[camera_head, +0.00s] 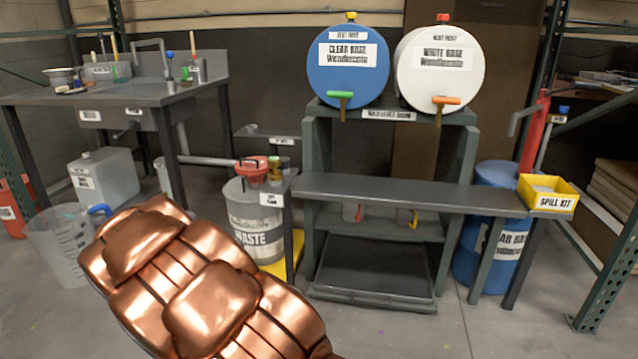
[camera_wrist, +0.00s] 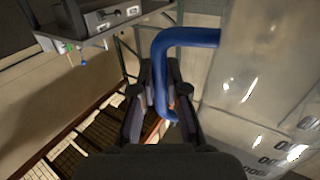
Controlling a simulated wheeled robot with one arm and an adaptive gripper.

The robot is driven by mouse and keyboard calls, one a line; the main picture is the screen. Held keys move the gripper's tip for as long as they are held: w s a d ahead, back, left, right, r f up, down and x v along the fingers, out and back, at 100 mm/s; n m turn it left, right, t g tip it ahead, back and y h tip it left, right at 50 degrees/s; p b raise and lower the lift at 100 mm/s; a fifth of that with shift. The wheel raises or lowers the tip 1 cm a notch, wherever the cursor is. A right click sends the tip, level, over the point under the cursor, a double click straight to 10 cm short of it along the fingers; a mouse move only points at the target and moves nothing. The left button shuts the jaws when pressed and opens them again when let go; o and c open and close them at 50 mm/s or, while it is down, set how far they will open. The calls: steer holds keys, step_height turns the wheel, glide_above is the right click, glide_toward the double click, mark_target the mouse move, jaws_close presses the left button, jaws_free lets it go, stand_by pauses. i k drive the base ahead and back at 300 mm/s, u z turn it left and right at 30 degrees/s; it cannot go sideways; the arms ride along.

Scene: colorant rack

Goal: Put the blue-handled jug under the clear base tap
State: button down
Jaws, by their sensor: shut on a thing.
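The blue-handled jug (camera_head: 58,248) is a clear graduated jug at the lower left of the head view. Its blue handle (camera_head: 101,209) faces right, partly behind my copper arm. In the wrist view my gripper (camera_wrist: 160,82) is shut on the blue handle (camera_wrist: 190,38), with the clear jug wall (camera_wrist: 262,75) to the right. The jug looks about upright; I cannot tell whether its base touches the floor. The clear base tap (camera_head: 341,102) is on the front of the blue drum (camera_head: 347,75) labelled CLEAR BASE, above the rack bench (camera_head: 400,188).
A white drum (camera_head: 437,85) with an orange-handled tap (camera_head: 446,101) stands right of the blue one. Red-handled (camera_head: 352,212) and yellow-handled jugs (camera_head: 407,217) sit below the bench. A waste drum (camera_head: 252,215) stands left of the rack. A yellow spill kit (camera_head: 547,193) is at the bench's right end.

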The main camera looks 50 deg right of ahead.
mark_target(346, 185)
steer(key=z, duration=0.75)
steer(key=i, duration=0.3)
